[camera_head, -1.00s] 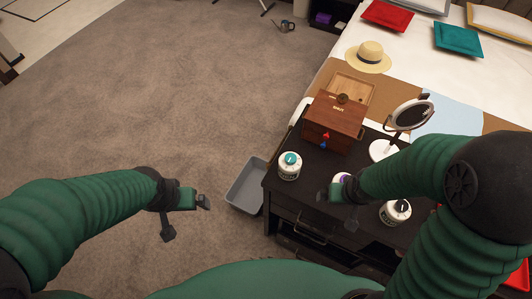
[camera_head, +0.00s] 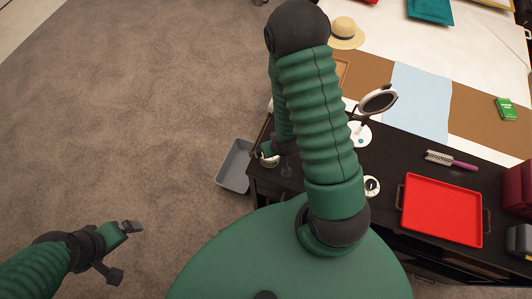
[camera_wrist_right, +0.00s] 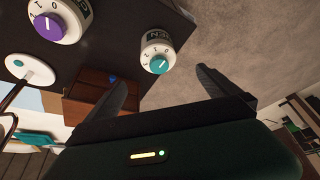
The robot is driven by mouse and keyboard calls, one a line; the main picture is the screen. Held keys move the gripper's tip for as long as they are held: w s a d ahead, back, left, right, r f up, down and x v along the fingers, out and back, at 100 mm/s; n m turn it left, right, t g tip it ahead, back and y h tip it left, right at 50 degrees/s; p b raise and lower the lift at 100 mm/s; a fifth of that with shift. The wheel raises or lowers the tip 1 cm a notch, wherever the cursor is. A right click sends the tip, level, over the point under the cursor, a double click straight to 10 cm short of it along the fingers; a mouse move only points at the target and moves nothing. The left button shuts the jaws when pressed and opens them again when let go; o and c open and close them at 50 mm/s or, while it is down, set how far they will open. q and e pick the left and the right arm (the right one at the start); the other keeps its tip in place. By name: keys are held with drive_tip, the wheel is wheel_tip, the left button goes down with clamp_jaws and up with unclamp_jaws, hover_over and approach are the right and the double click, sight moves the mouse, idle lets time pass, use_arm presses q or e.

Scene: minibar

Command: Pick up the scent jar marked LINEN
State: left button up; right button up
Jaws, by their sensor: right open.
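In the right wrist view a white jar with a teal dial lid (camera_wrist_right: 156,52) stands on the dark cabinet top. Its label is only partly readable, ending in what looks like "EN". My right gripper (camera_wrist_right: 163,92) is open and empty, with the jar beyond and roughly between its fingertips, apart from them. A second white jar with a purple lid (camera_wrist_right: 62,20) is at upper left in that view. In the head view my right arm hides most of this area. A jar with a black lid (camera_head: 371,186) shows right of the arm. My left gripper (camera_head: 120,252) is open and empty over the floor.
A wooden box (camera_wrist_right: 100,92) stands close to the teal-lidded jar. A round mirror (camera_head: 378,101) on a white base, a hairbrush (camera_head: 450,160) and a red tray (camera_head: 441,210) are on the cabinet top. A grey bin (camera_head: 234,165) stands on the floor beside it.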

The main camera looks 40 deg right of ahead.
drive_tip(key=b, duration=0.5)
hover_over(272, 159)
wheel_tip(272, 159, down, 4)
drive_tip(key=shift+w+f, duration=0.1)
drive_tip(key=x, duration=0.3)
drive_tip(key=p+x, duration=0.1)
drive_tip(key=x, duration=0.4)
drive_tip(key=shift+w+d+f+p, duration=0.25)
drive_tip(key=shift+w+d+p, duration=0.05)
drive_tip(key=shift+w+d, duration=0.1)
use_arm(q)
drive_tip(key=x, duration=0.3)
drive_tip(key=s+x, duration=0.1)
drive_tip(key=x, duration=0.1)
drive_tip(key=shift+w+f, duration=0.1)
drive_tip(key=shift+f, duration=0.15)
use_arm(e)
drive_tip(key=shift+w+f, duration=0.15)
drive_tip(key=shift+f, duration=0.15)
drive_tip(key=shift+d, duration=0.1)
drive_tip(key=c, duration=0.6)
use_arm(q)
drive_tip(key=shift+d, duration=0.1)
use_arm(e)
drive_tip(key=c, duration=1)
